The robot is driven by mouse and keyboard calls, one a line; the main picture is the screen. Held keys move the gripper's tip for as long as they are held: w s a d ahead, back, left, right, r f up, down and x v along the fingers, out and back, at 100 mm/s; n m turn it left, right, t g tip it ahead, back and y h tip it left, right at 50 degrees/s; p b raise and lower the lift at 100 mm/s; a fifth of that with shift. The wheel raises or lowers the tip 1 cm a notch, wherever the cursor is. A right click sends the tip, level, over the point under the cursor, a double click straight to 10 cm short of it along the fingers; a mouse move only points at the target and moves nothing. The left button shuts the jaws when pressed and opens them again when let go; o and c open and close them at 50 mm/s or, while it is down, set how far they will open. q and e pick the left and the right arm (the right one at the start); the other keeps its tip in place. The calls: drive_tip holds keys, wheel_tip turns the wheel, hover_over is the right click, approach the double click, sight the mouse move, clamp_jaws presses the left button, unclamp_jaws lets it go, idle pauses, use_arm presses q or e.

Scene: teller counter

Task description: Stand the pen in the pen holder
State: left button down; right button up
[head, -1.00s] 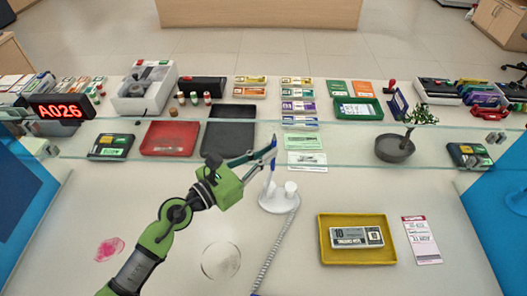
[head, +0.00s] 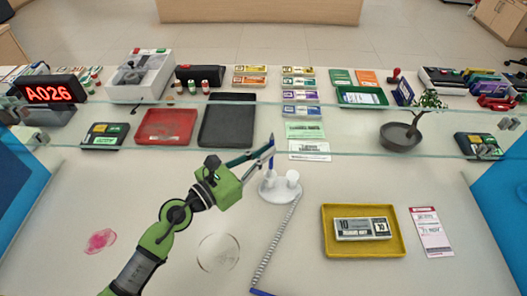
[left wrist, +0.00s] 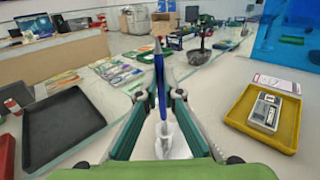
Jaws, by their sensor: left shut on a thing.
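A blue pen (head: 271,152) is held near upright in my left gripper (head: 269,150), which is shut on it. The pen holder (head: 280,192) is white, with a round base and two small cups. The gripper is above and slightly left of it. The pen's lower end is at the left cup in the head view; I cannot tell whether it is inside. In the left wrist view the pen (left wrist: 159,78) stands between the fingers (left wrist: 161,98), with the white holder (left wrist: 180,150) behind and below, partly hidden. My right gripper is not in view.
A coiled cord (head: 276,243) runs from the holder toward the front edge. A glass edge (head: 350,157) crosses behind the holder. A clear disc (head: 218,252) lies at front left.

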sight(270, 162)
use_arm(q)
drive_tip(key=shift+f+b, duration=2.25)
drive_tip(key=shift+f, duration=0.45)
drive_tip(key=c, duration=2.1)
unclamp_jaws()
drive_tip(key=shift+c, duration=0.2)
drive_tip(key=v, duration=1.2)
drive_tip(key=shift+r, duration=0.15)
